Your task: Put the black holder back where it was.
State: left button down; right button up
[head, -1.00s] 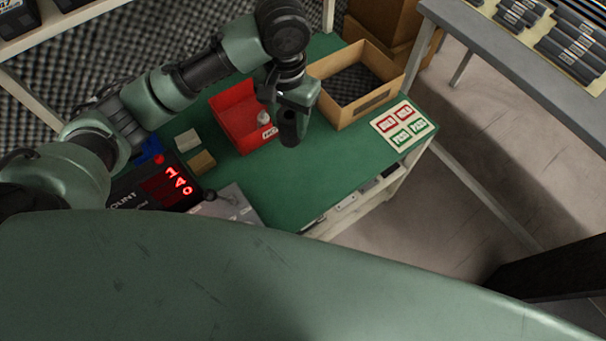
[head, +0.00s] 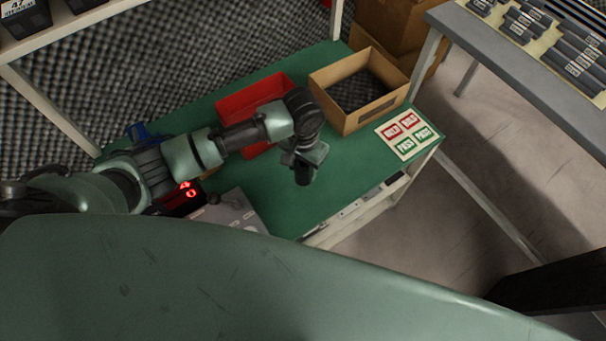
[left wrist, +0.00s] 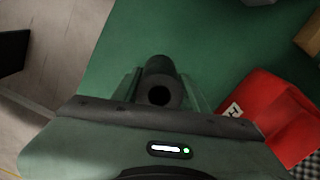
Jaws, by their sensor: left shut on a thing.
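The black holder (left wrist: 160,72) is a dark cylinder with a round hole in its near end. In the left wrist view it sits between the two fingers of my left gripper (head: 303,163), which is shut on it. In the head view the gripper and the dark end of the holder (head: 303,177) are over the green bench top (head: 265,205), toward its front edge. I cannot tell the exact height above the bench. My right gripper is not in view.
A red bin (head: 258,93) is partly behind my left arm. A cardboard box (head: 345,119) and a HOLD/PASS label sheet (head: 408,134) are at the right. My arm partly covers a counter with red digits (head: 181,197). Bare green bench lies around the gripper.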

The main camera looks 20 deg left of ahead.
aim_at(303, 176)
pick_arm(q)
jog(key=shift+f, duration=2.2)
jog(key=shift+f, duration=0.15)
jog(key=c, duration=0.8)
grip_release()
jog(key=shift+o, duration=0.2)
notch_tip(303, 176, up, 12)
jog(key=shift+r, duration=0.2)
jog(key=shift+p, duration=0.3)
